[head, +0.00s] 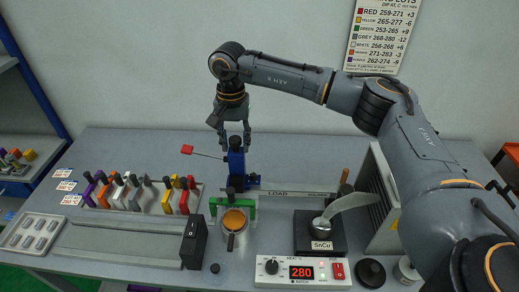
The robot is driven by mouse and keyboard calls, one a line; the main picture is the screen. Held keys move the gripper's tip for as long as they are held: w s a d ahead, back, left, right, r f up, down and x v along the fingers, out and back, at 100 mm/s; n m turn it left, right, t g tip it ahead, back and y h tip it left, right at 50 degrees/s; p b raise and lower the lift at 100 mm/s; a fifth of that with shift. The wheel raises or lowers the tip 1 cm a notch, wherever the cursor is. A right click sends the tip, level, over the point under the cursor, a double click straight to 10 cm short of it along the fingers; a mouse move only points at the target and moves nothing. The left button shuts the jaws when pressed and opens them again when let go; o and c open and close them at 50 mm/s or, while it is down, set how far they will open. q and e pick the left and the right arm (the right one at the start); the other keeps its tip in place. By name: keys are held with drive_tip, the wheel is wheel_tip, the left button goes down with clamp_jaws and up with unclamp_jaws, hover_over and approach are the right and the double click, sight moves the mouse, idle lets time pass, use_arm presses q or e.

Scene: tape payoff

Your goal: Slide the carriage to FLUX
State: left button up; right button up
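The carriage is a blue upright (236,163) with a dark knob on top, at the left end of a grey rail (300,192). "LOAD" is legible on the rail, with smaller blurred lettering farther right. I cannot read a FLUX label; the carriage may cover it. A green holder (250,205) shows low in front of the carriage, just above a metal cup with orange contents (234,219). My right gripper (234,141) points down at the knob, its fingers apart on either side; contact is unclear. My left gripper is not in view.
A thin rod with a red tab (187,150) sticks out left of the carriage. A solder pot marked SnCu (320,232) and a heat controller reading 280 (303,272) stand right of the cup. A rack of coloured handled pieces (150,207) and a black switch box (194,243) stand left.

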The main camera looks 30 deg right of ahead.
drive_tip(key=shift+r, duration=0.1)
drive_tip(key=shift+r+p, duration=1.85)
drive_tip(key=shift+r, duration=1.65)
drive_tip(key=shift+f, duration=0.1)
